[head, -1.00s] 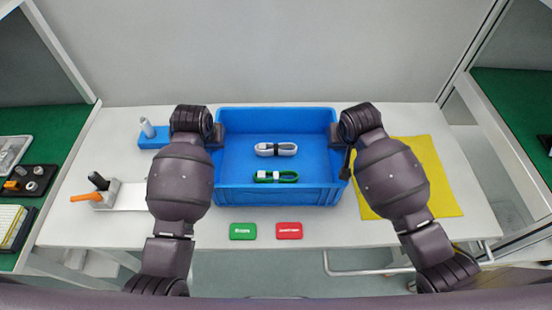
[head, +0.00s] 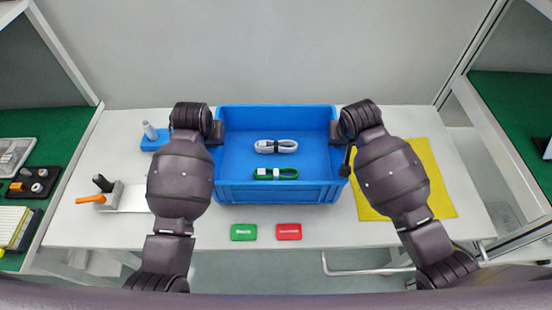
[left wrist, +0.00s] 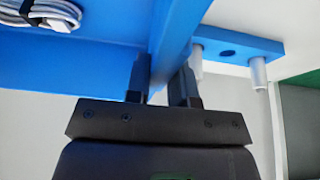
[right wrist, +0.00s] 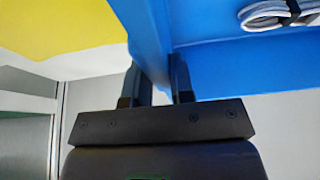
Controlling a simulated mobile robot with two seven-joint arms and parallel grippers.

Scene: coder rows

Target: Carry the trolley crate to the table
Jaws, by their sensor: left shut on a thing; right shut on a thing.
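The blue crate (head: 277,192) is over the middle of the white table (head: 110,228); I cannot tell whether it rests on the top or hangs just above it. Inside it lie a white cable bundle (head: 276,147) and a green cable bundle (head: 276,174). My left gripper (head: 218,132) is shut on the crate's left wall, with one finger on each side of the wall in the left wrist view (left wrist: 160,75). My right gripper (head: 336,132) is shut on the right wall, as the right wrist view (right wrist: 153,75) shows.
A yellow cloth (head: 440,195) lies right of the crate. A green card (head: 243,232) and a red card (head: 288,231) lie in front. A blue holder (head: 154,145) and an orange-handled tool (head: 90,199) are at the left. Green-topped benches flank the table.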

